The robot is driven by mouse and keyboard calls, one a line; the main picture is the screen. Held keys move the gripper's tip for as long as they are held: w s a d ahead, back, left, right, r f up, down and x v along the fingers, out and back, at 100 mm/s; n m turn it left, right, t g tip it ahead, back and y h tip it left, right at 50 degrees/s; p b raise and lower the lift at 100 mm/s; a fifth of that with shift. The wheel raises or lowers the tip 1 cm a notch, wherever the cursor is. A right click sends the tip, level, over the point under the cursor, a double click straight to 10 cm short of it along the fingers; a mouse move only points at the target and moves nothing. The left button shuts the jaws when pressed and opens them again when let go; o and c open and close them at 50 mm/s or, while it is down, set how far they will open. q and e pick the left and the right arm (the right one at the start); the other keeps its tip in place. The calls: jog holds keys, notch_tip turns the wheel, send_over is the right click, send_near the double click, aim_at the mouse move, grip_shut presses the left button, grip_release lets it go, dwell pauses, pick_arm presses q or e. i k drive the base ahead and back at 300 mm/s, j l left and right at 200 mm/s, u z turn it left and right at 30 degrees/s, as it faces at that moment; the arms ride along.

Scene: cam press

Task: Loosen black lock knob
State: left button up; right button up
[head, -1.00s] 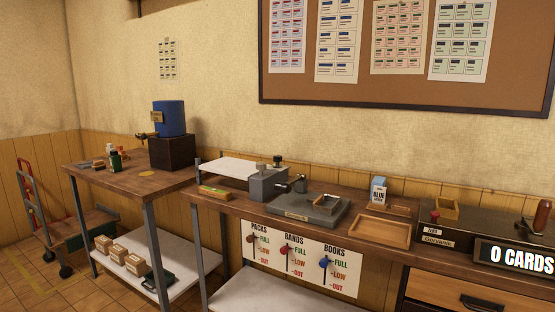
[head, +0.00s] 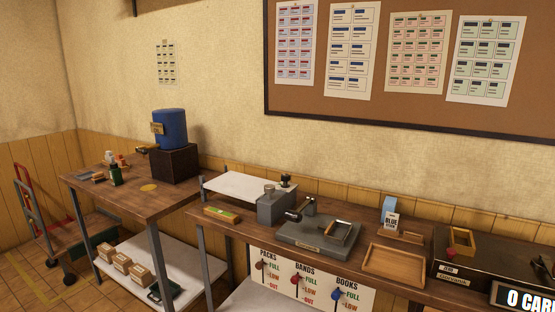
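The grey cam press (head: 272,208) stands on the wooden bench in the middle of the view, beside a flat grey plate (head: 318,238). A black knob (head: 293,215) sticks out low at the press's right side, next to a grey upright post. A second dark knob (head: 287,180) stands higher, behind the press. I cannot tell which of the two is the lock knob, or how tight either is. A dark loop-shaped handle (head: 338,232) lies over the plate. Neither of my grippers is in view.
A wooden tray (head: 394,264) and a blue-and-white box (head: 389,214) are right of the plate. A green-and-yellow block (head: 222,214) lies left of the press. A blue drum (head: 170,129) stands on the left table.

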aim_at(286, 178)
jog(key=i+j, duration=0.25)
jog(key=i, duration=0.25)
jog(key=i+j, duration=0.3)
jog(key=i, duration=0.15)
jog(key=i+j, duration=0.25)
jog(key=i, duration=0.25)
jog(key=i+j, duration=0.3)
jog(key=i, duration=0.15)
